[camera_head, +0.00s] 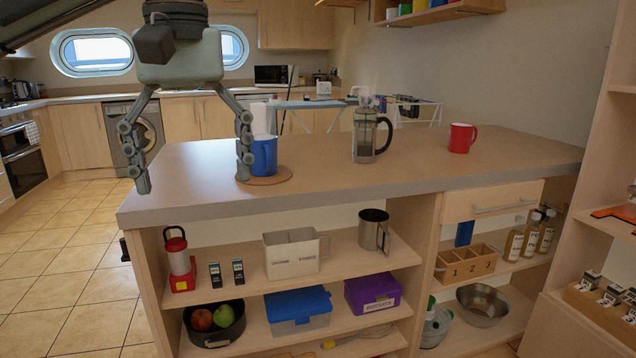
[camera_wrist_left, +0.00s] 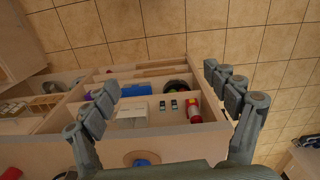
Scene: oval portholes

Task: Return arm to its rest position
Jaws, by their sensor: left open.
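My left gripper (camera_head: 192,160) hangs fingers down in the upper left of the head view, in front of the counter's left end. Its two fingers are spread wide with nothing between them. In the wrist view the open fingers (camera_wrist_left: 168,105) frame the shelves below. A blue mug (camera_head: 264,155) stands on a round cork mat (camera_head: 268,181) on the counter, partly behind the right-hand finger. In the wrist view the mug (camera_wrist_left: 143,162) shows only in part, at the bottom edge. My right gripper is in neither view.
The counter (camera_head: 330,178) also bears a French press (camera_head: 364,138) and a red mug (camera_head: 461,138). Open shelves below hold a red lantern (camera_head: 179,256), a divided box (camera_head: 292,253), a metal mug (camera_head: 374,230) and a black pan (camera_head: 213,324). Tiled floor (camera_head: 75,270) at left is clear.

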